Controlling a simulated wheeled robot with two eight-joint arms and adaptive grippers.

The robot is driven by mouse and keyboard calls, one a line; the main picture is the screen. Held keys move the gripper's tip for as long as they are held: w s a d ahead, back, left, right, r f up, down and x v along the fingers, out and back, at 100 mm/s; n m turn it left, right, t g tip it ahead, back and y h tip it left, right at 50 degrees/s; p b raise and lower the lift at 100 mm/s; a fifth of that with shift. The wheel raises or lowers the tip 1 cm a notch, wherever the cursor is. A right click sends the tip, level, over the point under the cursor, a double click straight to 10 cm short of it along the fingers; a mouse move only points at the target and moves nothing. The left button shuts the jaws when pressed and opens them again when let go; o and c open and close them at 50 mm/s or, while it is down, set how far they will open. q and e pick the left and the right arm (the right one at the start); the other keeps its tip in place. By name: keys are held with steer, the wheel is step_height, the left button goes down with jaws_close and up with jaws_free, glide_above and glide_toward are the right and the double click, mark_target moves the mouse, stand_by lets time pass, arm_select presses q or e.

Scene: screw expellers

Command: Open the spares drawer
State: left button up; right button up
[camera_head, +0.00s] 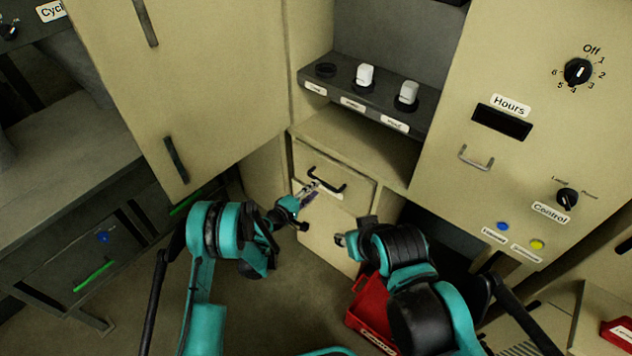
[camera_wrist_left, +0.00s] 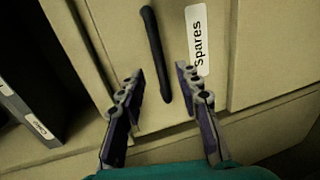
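The spares drawer (camera_head: 312,159) is in the low cabinet at the middle of the head view, and it looks shut. Its black bar handle (camera_head: 327,181) also shows in the left wrist view (camera_wrist_left: 154,50), beside the white "Spares" label (camera_wrist_left: 198,40). My left gripper (camera_head: 313,190) is at the drawer front, close to the handle. In the left wrist view its two fingers (camera_wrist_left: 160,78) are apart, with the handle's lower part between them in the picture; no contact shows. My right gripper (camera_head: 345,238) is lower right of the drawer, and its fingers are too small to read.
A shelf with a dark panel of white knobs (camera_head: 365,76) is above the drawer. A red bin (camera_head: 369,306) stands on the floor below my right arm. The tall panel with the "Hours" display (camera_head: 502,121) is at the right. Cabinet doors (camera_head: 200,80) are at the left.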

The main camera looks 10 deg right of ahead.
mark_target(324, 182)
arm_select(q)
steer(key=b+x, duration=0.1)
steer(key=x, duration=0.5)
steer(key=shift+w+d+b, duration=0.15)
steer(key=shift+d+b, duration=0.05)
steer(key=shift+b, duration=0.2)
jaws_close()
